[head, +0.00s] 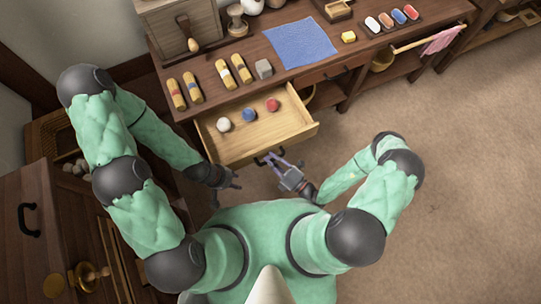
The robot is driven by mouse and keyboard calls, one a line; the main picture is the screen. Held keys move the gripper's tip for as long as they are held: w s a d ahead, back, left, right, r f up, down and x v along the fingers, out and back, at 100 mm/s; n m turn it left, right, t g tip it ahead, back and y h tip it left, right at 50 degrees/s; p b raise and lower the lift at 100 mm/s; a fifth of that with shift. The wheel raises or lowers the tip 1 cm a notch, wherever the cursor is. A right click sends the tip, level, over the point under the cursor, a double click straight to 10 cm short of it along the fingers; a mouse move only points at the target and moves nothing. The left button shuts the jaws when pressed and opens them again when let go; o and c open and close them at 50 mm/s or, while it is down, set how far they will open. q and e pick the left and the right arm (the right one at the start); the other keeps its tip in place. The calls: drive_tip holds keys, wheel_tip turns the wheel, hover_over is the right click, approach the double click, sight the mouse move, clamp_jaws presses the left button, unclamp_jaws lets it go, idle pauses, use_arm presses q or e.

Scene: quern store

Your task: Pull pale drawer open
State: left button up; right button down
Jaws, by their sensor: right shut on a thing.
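The pale drawer (289,121) stands pulled out from the wooden table, its light wood inside showing. A white ball (223,125), a blue ball (249,115) and a red ball (272,105) lie in it. Its dark handle (263,159) is on the front face. My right gripper (275,163) is shut on the handle; the fingertips are small in the view. My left gripper (227,196) is empty and open, its fingers spread, below the drawer's front left corner and apart from it.
The table (262,85) bears several striped rolls (225,73), a grey block (264,69), a blue cloth (299,43), a yellow block (348,36) and a wooden box (177,27). A rail with a pink cloth (443,39) sticks out at right. Carpet (455,165) at right is clear.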

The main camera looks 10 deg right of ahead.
idle(0.3)
drive_tip(key=c, duration=1.1)
unclamp_jaws()
drive_tip(key=v, duration=1.2)
